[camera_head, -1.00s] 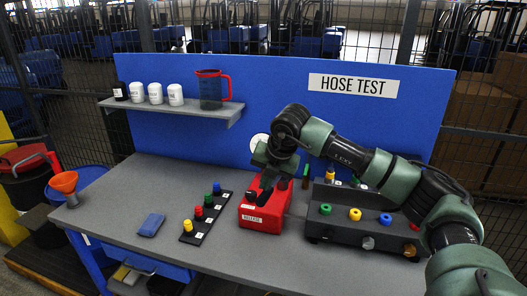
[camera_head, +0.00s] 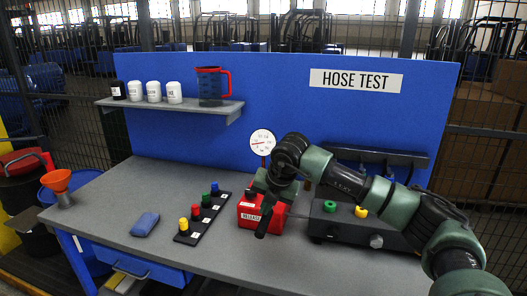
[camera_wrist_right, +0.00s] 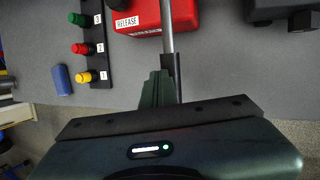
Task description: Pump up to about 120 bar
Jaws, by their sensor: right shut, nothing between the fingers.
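The red hand pump (camera_head: 248,212), labelled RELEASE, stands on the grey bench; part of it also shows in the wrist view (camera_wrist_right: 185,14). Its metal lever rod (camera_wrist_right: 166,40) ends in a black grip (camera_head: 264,224), which sticks out low over the front of the pump. My right gripper (camera_head: 269,199) is shut and empty at the lever, with its green fingers (camera_wrist_right: 158,84) close beside the black grip. I cannot tell whether they touch it. The round white gauge (camera_head: 263,142) stands behind the pump, its needle too small to read. My left gripper is out of view.
A dark manifold block (camera_head: 345,228) with coloured caps stands right of the pump. A black strip (camera_head: 193,232) of coloured knobs and a blue cloth-like block (camera_head: 145,224) lie to the left. An orange funnel (camera_head: 57,182) is at the bench's left edge.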

